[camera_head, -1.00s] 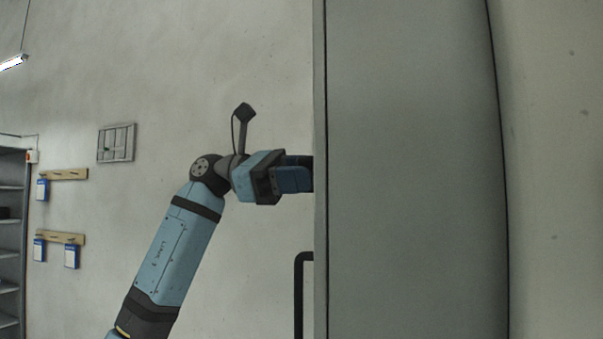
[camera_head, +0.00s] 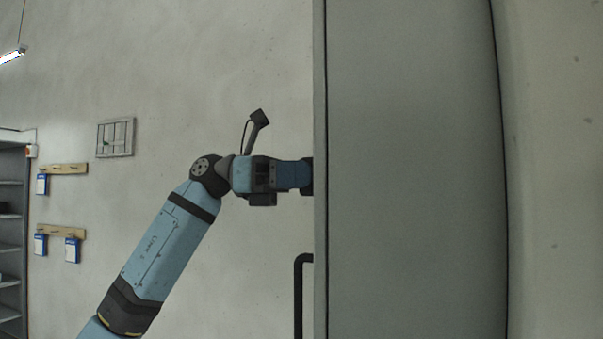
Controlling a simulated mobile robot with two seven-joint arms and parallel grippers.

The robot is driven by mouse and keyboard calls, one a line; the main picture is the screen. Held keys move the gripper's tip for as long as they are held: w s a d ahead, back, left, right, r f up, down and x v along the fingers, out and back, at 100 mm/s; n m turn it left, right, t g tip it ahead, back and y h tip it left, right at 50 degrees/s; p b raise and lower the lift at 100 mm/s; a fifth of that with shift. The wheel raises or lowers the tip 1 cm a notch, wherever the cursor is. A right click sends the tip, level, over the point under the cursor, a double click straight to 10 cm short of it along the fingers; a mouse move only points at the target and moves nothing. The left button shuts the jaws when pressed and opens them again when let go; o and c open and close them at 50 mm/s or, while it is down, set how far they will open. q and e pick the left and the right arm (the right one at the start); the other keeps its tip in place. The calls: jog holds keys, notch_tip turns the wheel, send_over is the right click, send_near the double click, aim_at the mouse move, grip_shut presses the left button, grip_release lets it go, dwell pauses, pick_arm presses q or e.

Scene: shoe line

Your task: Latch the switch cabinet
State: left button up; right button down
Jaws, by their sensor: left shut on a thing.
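The grey switch cabinet (camera_head: 415,170) fills the middle right, seen from its side. Its front edge runs upright down the picture. My left gripper (camera_head: 306,176) reaches in from the left and points straight at the cabinet's front, its fingertips right at the door face. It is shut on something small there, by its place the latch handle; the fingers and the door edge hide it. A black bar handle (camera_head: 299,300) stands out from the door below the gripper. My right gripper is not in view.
A pale wall with a small panel (camera_head: 115,138) stands behind. Blue-and-white cards hang from wooden rails (camera_head: 62,169) at the left, beside a grey shelf unit (camera_head: 12,240). The space left of the cabinet front, around my arm, is free.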

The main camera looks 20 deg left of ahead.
pick_arm(q)
jog(key=shift+r, duration=0.1)
dwell(0.3)
jog(key=o, duration=0.6)
jog(key=a, duration=0.4)
jog(key=a+b, duration=0.1)
jog(key=a, duration=0.4)
jog(key=a+b, duration=0.1)
jog(key=a, duration=0.3)
jog(key=shift+w+a, duration=0.25)
jog(key=shift+a, duration=0.15)
